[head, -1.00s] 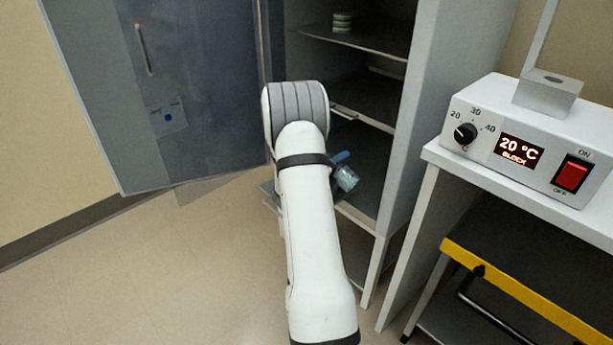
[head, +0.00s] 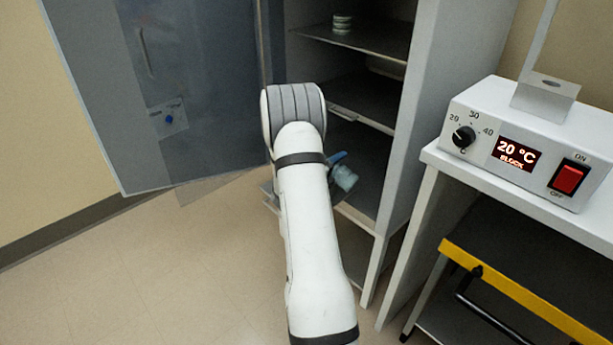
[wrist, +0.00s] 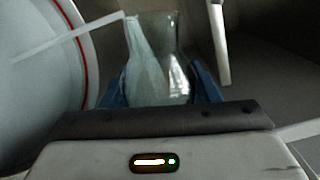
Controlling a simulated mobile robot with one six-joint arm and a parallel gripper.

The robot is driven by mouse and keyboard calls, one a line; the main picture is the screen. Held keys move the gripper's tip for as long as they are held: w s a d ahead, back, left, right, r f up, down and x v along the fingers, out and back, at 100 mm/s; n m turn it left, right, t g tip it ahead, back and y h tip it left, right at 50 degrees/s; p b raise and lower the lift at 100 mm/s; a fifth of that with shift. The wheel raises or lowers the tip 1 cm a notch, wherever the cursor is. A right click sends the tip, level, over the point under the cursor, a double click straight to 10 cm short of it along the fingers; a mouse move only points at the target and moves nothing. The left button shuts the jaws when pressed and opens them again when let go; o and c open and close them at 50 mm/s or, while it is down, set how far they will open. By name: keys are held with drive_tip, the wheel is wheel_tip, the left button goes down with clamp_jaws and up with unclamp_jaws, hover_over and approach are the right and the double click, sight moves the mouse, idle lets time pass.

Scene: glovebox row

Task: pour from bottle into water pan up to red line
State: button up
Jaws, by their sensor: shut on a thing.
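My gripper (wrist: 160,92) has blue fingers shut around a clear bottle (wrist: 155,65) in the wrist view. The bottle also shows in the head view (head: 343,178), tilted beside my arm at the lower part of the open cabinet. The pale, round water pan (wrist: 35,75) fills the left of the wrist view, its red line (wrist: 84,50) curving along the wall. A thin pale streak runs from the bottle's mouth across the pan and looks like a stream of water. I cannot clearly make out the pan's water level. My arm hides the pan in the head view.
The cabinet (head: 428,120) has its door (head: 190,110) swung open to the left. Stacked dishes (head: 342,23) stand on its top shelf. On the right, a white control unit (head: 525,150) reading 20 °C sits on a bench above a yellow-edged cart (head: 520,290). The floor at left is clear.

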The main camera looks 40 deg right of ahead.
drive_tip(key=shift+w+f+n+p, duration=0.1)
drive_tip(key=shift+w+n+p, duration=0.4)
drive_tip(key=shift+p, duration=0.1)
idle(0.7)
drive_tip(key=shift+r+n+p, duration=0.5)
drive_tip(key=shift+n+p, duration=0.4)
drive_tip(key=shift+p, duration=0.65)
idle(1.6)
drive_tip(key=shift+w+a+f+n+p, duration=0.1)
drive_tip(key=shift+w+f+n+p, duration=0.05)
drive_tip(key=shift+n+p, duration=0.3)
idle(1.1)
